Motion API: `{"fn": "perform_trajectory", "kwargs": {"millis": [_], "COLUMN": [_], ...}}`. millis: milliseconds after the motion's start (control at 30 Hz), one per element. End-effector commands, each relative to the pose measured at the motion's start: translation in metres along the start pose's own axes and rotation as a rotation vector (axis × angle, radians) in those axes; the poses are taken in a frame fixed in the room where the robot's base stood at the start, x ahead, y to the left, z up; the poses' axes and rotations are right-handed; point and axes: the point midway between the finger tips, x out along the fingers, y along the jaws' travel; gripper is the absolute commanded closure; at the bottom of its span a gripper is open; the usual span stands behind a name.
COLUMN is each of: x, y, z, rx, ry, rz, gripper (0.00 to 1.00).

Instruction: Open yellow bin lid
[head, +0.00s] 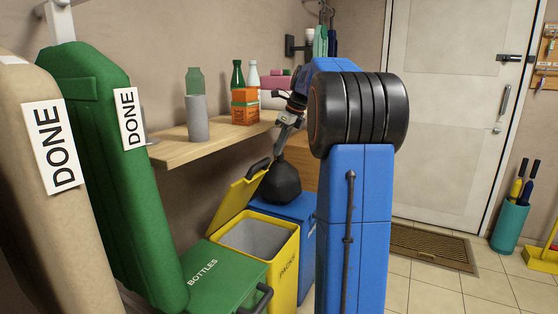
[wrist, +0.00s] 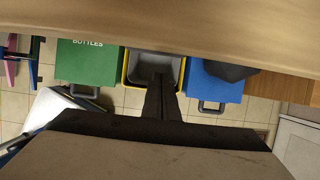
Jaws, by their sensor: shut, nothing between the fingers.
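The yellow bin (head: 283,263) stands on the floor between the green and blue bins. Its lid (head: 240,196) is raised and tilted back toward the wall, with a dark handle (head: 258,168) at its upper edge. The grey inside of the bin shows. In the wrist view the yellow bin's rim (wrist: 125,70) frames the grey opening, and the lid cannot be made out. My gripper (wrist: 159,78) is shut and empty, and appears over this opening. In the head view my gripper (head: 280,147) is small, above the bins near the shelf's edge, apart from the lid.
A green BOTTLES bin (head: 225,268) is on the left and a blue bin (head: 296,207) on the right, with a black bag (head: 281,184) on it. A wooden shelf (head: 180,153) with bottles overhangs the bins.

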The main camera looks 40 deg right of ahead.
Motion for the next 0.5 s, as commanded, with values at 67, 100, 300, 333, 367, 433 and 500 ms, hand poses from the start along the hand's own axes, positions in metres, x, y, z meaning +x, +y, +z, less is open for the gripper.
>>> {"fn": "perform_trajectory", "kwargs": {"millis": [67, 100, 300, 333, 367, 433, 500], "x": [-0.011, -0.015, -0.026, -0.026, -0.025, -0.021, -0.016], "y": [0.0, 0.0, 0.0, 0.001, 0.002, 0.005, 0.009], "z": [0.005, 0.007, 0.01, 0.008, 0.006, -0.004, -0.017], "rx": [0.0, -0.001, -0.001, -0.001, -0.001, -0.007, -0.015], "ry": [-0.001, -0.001, -0.004, -0.01, -0.019, -0.053, -0.113], "rz": [-0.001, -0.001, 0.004, 0.008, 0.016, 0.041, 0.073], "gripper": [1.0, 1.0, 1.0, 1.0, 1.0, 1.0, 1.0]}}
